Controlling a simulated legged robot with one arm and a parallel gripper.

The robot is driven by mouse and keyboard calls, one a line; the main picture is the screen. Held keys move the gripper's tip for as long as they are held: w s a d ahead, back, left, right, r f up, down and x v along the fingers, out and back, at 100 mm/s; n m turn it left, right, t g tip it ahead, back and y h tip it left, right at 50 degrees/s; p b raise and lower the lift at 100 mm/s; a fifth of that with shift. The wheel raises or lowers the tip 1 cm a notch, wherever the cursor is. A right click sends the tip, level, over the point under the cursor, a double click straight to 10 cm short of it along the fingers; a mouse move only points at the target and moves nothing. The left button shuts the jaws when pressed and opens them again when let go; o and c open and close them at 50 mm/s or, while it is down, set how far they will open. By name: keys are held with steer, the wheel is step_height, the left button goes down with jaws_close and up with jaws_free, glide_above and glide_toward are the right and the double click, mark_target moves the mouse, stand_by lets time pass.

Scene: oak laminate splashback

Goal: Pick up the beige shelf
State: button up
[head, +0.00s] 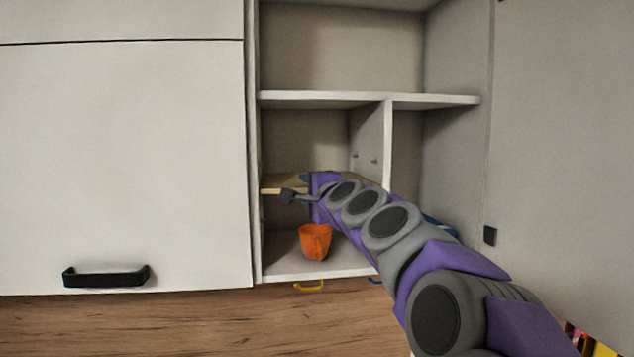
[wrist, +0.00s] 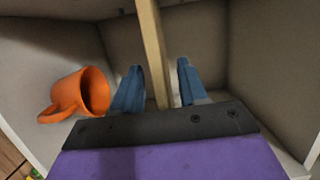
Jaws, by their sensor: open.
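The beige shelf (head: 276,189) is a thin board set level in the lower left compartment of the open cabinet. In the wrist view the shelf (wrist: 150,40) shows as a narrow light strip running between my two blue fingers. My gripper (head: 293,195) is at the shelf's front edge in the head view, partly covering it. In the wrist view my gripper (wrist: 160,65) is open, with one finger on each side of the strip and visible gaps between. My arm hides the right part of the shelf.
An orange mug (head: 315,242) stands on the cabinet floor below the shelf; the wrist view shows it left of my fingers (wrist: 78,96). A white divider (head: 387,145) bounds the compartment on the right. A closed white door (head: 125,165) is at left, an open door (head: 565,150) at right.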

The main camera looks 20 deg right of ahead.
mark_target(306, 184)
steer(key=shift+w+a, duration=0.45)
steer(key=shift+w, duration=0.2)
steer(key=shift+w+a, duration=0.45)
steer(key=shift+w, duration=0.15)
steer(key=shift+w+d, duration=0.15)
steer(key=shift+w, duration=0.15)
steer(key=d, duration=0.4)
steer(key=shift+f, duration=0.1)
steer(key=shift+s+d, duration=0.1)
steer(key=shift+d, duration=0.25)
steer(key=shift+c, duration=1.5)
steer(key=a, duration=0.3)
steer(key=shift+a, duration=0.3)
jaws_close()
steer(key=shift+d, duration=0.5)
